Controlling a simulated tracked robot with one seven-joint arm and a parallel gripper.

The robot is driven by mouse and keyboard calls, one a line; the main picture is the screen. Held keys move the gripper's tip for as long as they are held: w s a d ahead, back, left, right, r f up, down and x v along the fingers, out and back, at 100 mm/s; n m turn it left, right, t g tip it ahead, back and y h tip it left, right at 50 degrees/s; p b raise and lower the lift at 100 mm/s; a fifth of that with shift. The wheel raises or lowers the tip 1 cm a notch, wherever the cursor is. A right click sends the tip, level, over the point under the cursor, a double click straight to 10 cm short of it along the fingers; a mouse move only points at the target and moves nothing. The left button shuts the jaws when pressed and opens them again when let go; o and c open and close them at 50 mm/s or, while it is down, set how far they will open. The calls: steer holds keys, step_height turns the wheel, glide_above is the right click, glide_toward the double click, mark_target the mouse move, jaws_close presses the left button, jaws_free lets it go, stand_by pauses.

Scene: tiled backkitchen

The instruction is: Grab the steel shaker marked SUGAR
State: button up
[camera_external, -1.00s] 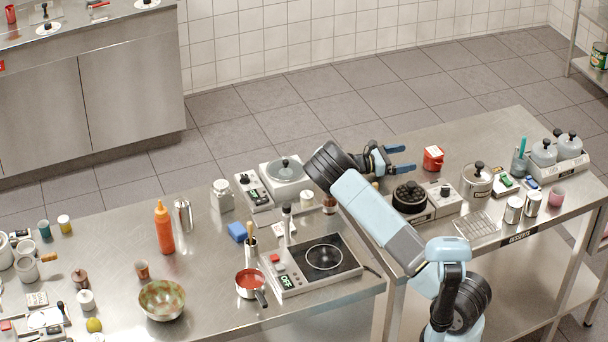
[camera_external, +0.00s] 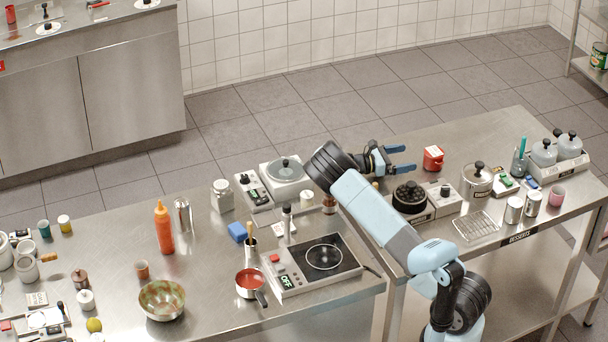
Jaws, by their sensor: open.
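My gripper (camera_external: 407,158) is open and empty, above the back of the right-hand table, just left of a red tin. Two small steel canisters stand upright side by side near the front right of that table: the left one (camera_external: 513,210) and the right one (camera_external: 532,203). Either could be the sugar shaker, but their markings are too small to read. My gripper is well apart from all three.
The red tin (camera_external: 433,158) is close to my gripper. A dark-topped appliance (camera_external: 409,196), a lidded steel pot (camera_external: 477,181), a wire rack (camera_external: 476,225) and a pink cup (camera_external: 557,197) stand around the right-hand table. Some bare steel shows behind the pot.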

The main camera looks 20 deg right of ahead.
stand_by(0.3)
steer(key=shift+c, duration=1.3)
steer(key=shift+r, duration=0.1)
